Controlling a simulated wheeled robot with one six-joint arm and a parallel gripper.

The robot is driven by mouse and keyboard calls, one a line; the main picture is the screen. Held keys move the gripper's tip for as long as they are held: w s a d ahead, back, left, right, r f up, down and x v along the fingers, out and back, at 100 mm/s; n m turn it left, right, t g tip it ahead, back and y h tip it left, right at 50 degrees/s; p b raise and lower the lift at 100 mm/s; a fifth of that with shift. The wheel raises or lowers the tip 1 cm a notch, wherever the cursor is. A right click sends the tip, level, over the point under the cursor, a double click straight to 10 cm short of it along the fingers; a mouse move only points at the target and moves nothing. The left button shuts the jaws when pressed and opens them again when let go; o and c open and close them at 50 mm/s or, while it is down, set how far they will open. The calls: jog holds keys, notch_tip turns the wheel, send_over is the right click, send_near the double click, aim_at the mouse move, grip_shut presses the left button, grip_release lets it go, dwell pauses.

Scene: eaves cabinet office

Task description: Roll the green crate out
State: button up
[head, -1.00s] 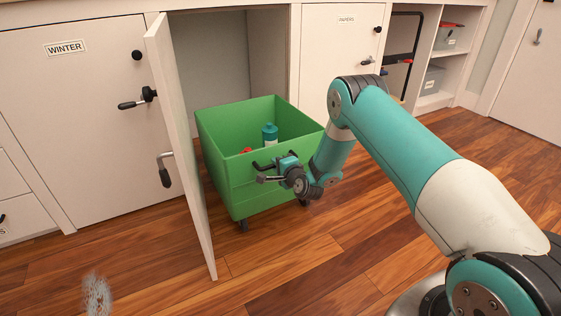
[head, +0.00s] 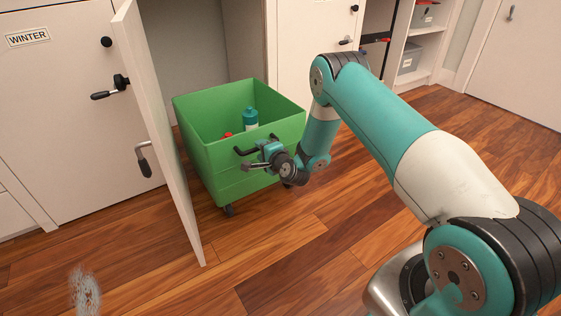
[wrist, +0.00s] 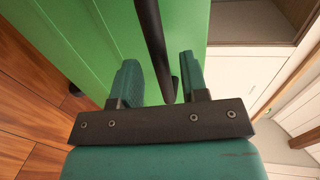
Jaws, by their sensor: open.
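The green crate (head: 235,165) stands on small casters, partly out of the open cabinet and partly inside it. A black bar handle (head: 241,151) is on its front face. It holds a teal-capped bottle (head: 250,118) and a small red thing (head: 228,134). My gripper (head: 257,152) is at the handle. In the wrist view, the jaws of my gripper (wrist: 160,80) are open, with the black handle bar (wrist: 153,35) running between them, nearer the right finger. Contact with the bar cannot be told. The green crate wall (wrist: 85,45) fills the left and middle behind it.
The open cabinet door (head: 160,140) stands close at the crate's left side. The WINTER cabinet (head: 60,110) is closed farther left. Open shelves (head: 425,45) stand at the back right. The wooden floor (head: 290,245) in front of the crate is clear. A blurry grey patch (head: 85,290) shows at lower left.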

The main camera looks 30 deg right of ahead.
jog(key=b+v, duration=1.5)
jog(key=b, duration=0.3)
jog(key=shift+s+r, duration=0.15)
jog(key=shift+a, duration=0.15)
